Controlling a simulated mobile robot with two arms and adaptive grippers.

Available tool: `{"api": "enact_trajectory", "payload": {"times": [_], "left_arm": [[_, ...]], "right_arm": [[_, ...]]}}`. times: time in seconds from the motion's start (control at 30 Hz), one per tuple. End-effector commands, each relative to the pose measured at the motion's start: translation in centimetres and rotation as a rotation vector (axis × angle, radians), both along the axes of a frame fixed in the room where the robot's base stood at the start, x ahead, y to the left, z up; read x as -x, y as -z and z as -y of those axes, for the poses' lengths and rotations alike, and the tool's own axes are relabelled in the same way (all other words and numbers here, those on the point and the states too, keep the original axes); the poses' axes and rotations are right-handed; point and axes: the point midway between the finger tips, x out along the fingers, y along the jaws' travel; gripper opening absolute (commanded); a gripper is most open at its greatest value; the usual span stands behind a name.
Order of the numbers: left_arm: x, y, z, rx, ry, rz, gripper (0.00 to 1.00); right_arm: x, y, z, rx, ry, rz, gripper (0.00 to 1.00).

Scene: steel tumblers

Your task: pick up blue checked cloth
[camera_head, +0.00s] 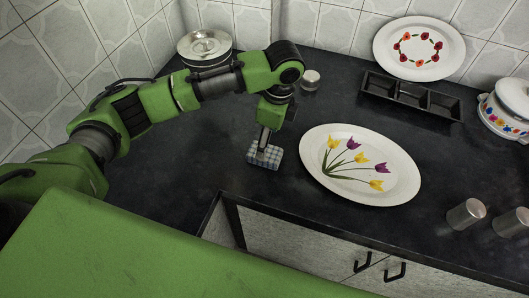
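A small folded blue checked cloth (270,160) lies on the dark countertop near its front edge, left of the large oval plate. My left arm comes in from the left, and my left gripper (264,144) points down at the cloth. Its fingertips overlap the cloth in the picture. I cannot tell whether they touch it or whether the fingers are open or shut. My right gripper is not in view.
An oval plate with painted tulips (345,190) lies close right of the cloth. A black divided tray (389,99), a flowered plate (392,43), a lidded pot (487,115) and a steel tumbler (467,213) are farther right. A steel pot (204,47) stands behind my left arm.

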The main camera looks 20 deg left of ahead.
Motion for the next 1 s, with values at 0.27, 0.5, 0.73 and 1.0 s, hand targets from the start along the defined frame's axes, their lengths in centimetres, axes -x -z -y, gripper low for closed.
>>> {"api": "enact_trajectory", "payload": {"times": [0.27, 0.5, 0.73, 1.0], "left_arm": [[0.1, 3.0, -0.5, -0.002, 0.000, -0.003, 0.62], [0.0, 5.4, -0.7, 0.000, -0.001, 0.001, 0.62], [0.0, 5.4, -0.7, 0.000, -0.001, 0.002, 0.55], [-0.1, 5.4, -0.7, 0.000, -0.001, 0.002, 0.23]], "right_arm": [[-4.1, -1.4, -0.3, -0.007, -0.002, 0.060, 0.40], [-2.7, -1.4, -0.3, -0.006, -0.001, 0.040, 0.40], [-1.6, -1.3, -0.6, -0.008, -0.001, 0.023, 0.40], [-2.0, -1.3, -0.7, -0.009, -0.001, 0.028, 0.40]]}}
